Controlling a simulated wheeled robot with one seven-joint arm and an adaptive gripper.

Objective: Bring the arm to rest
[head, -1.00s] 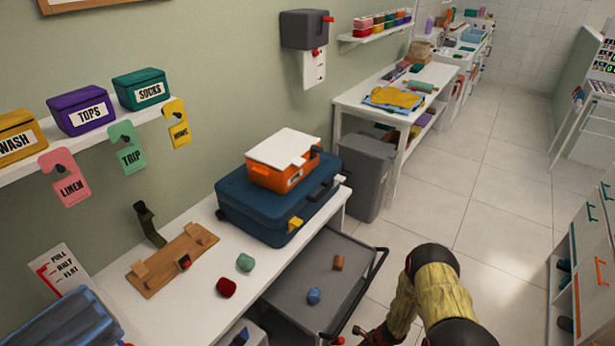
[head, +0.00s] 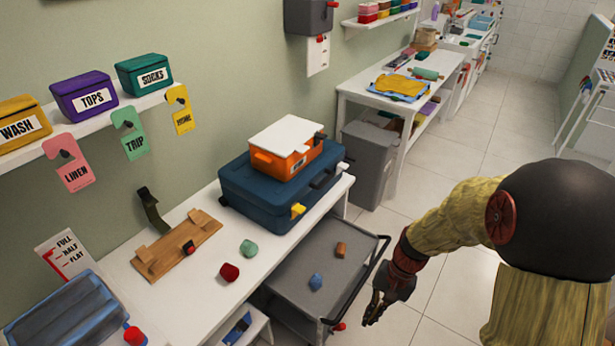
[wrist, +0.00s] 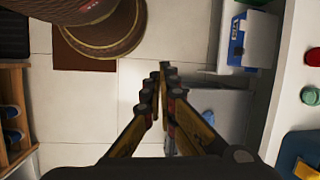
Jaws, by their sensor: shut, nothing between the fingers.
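My gripper (head: 373,308) is at the lower middle of the head view, over the floor just right of the grey cart (head: 284,278). Its fingers are together and hold nothing. In the wrist view, my gripper (wrist: 164,78) points away from the camera with its fingertips close together. Behind it are the pale floor tiles and the cart's grey top (wrist: 212,110). My arm reaches in from the right of the head view, clear of the table.
A white table (head: 205,312) holds a blue case (head: 262,195) with an orange box (head: 284,160), a wooden board (head: 172,250) and red and green lumps. A blue and a brown lump lie on the cart. A grey bin (head: 368,170) stands behind. Floor at right is free.

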